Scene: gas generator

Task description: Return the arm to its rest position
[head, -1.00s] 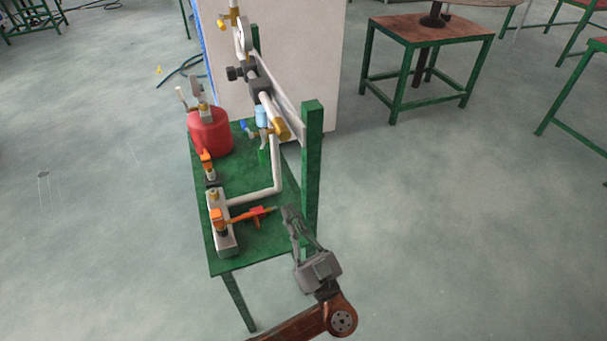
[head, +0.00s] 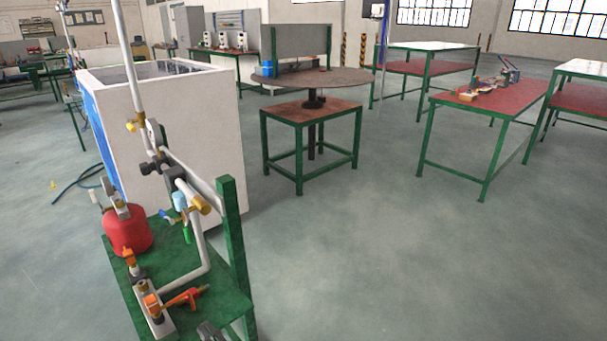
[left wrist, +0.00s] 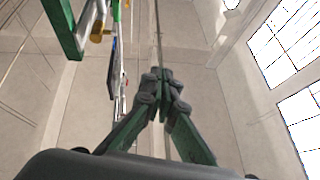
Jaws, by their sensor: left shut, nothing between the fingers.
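My left gripper (head: 209,331) shows only as a small grey tip at the bottom edge of the head view, at the front right corner of the green stand. In the left wrist view its two fingers (left wrist: 160,76) meet at the tips and hold nothing. That camera looks at pale walls and bright windows. The green stand (head: 215,292) carries a red tank (head: 128,230), grey pipes and orange-handled valves (head: 184,298). Most of my left arm is out of view. My right gripper is not in view.
A green post (head: 233,230) rises from the stand's right side; green metalwork (left wrist: 65,28) also shows at upper left in the left wrist view. A white cabinet (head: 205,130) stands behind. The floor (head: 370,260) on the right is clear, with worktables farther back.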

